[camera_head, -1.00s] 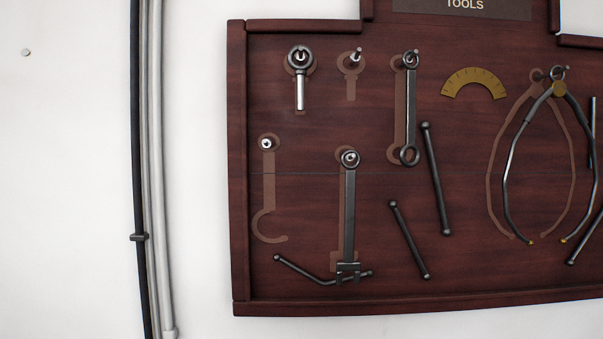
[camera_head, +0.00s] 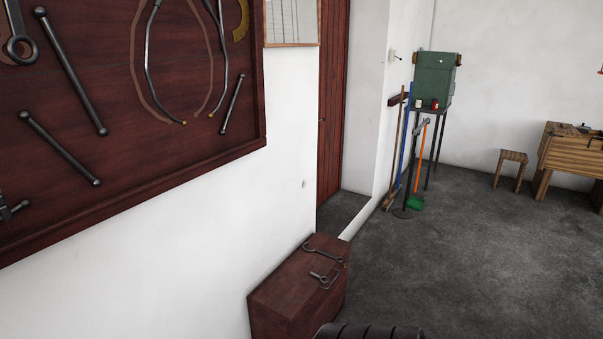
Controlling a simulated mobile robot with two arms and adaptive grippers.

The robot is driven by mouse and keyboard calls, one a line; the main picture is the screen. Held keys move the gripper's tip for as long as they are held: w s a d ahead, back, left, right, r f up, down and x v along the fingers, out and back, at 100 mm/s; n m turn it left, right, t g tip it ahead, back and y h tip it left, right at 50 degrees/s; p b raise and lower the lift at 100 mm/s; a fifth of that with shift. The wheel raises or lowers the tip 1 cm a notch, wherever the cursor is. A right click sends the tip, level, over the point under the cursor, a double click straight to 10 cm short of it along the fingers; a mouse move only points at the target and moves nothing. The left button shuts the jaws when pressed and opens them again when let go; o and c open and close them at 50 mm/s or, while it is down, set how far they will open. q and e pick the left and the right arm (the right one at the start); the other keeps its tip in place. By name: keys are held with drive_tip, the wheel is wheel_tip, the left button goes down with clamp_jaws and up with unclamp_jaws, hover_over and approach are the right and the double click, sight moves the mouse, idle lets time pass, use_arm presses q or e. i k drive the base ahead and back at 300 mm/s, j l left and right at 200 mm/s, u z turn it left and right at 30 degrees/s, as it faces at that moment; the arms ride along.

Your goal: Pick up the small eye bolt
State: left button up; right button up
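A brown wooden chest (camera_head: 272,292) stands on the floor against the wall, right of the tool board. Two dark metal pieces lie on its lid. The one farther back is a long tool (camera_head: 323,250) with a hook-like end. The nearer one is a shorter piece (camera_head: 324,279) with a ring at one end. It may be the small eye bolt, but it is too small here to be sure. Neither of my grippers can be made out in this view.
The dark red tool board (camera_head: 185,165) hangs at the left with rods and calipers. A dark ribbed shape (camera_head: 368,332) shows at the bottom edge. A green tank (camera_head: 434,78) on a stand, a stool (camera_head: 511,158) and a wooden bench (camera_head: 570,155) stand farther back. The grey floor (camera_head: 470,250) is mostly clear.

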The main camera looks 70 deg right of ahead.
sight(319, 278)
drive_tip(key=z, duration=2.45)
drive_tip(key=i+l+u, duration=0.2)
drive_tip(key=i, duration=0.4)
drive_tip(key=i+l+u, duration=0.15)
drive_tip(key=i, duration=0.4)
drive_tip(key=i+l+u, duration=0.2)
drive_tip(key=i, duration=0.35)
drive_tip(key=i+l+u, duration=0.2)
drive_tip(key=i+l, duration=0.2)
drive_tip(key=i, duration=0.15)
